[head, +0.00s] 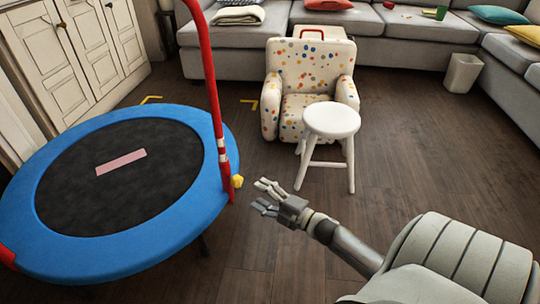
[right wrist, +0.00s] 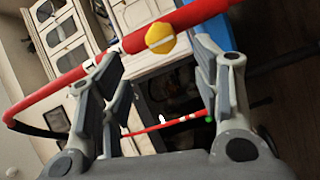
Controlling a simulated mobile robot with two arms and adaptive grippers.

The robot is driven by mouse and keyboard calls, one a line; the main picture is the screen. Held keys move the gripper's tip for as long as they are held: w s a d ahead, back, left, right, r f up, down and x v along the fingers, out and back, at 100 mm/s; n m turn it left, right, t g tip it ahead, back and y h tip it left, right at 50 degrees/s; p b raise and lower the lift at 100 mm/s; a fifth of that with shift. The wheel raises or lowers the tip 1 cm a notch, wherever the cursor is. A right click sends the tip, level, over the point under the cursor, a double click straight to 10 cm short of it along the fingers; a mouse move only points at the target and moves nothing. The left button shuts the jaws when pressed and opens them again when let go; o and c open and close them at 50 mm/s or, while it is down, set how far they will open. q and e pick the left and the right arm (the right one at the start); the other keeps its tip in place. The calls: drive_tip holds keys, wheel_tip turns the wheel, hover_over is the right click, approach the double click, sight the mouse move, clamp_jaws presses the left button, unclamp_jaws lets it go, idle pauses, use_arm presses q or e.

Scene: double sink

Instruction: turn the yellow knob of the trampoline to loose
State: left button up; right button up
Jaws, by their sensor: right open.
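The trampoline has a blue rim (head: 180,215) and a dark round mat, and stands at the left in the head view. A red upright pole (head: 211,80) rises from its right side. The yellow knob (head: 237,181) sits low on that pole. My right gripper (head: 266,194) is open and empty, a short way right of the knob and apart from it. In the right wrist view the yellow knob (right wrist: 160,38) shows on the red tube, beyond the open fingers (right wrist: 160,95) and a little above the middle between them. My left gripper is not in view.
A white stool (head: 332,120) and a dotted armchair (head: 310,70) stand beyond my right gripper. A grey sofa (head: 370,30) lines the back. A white cabinet (head: 75,45) stands at the left. The wooden floor right of the trampoline is mostly clear.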

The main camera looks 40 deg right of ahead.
drive_tip(key=shift+v, duration=1.35)
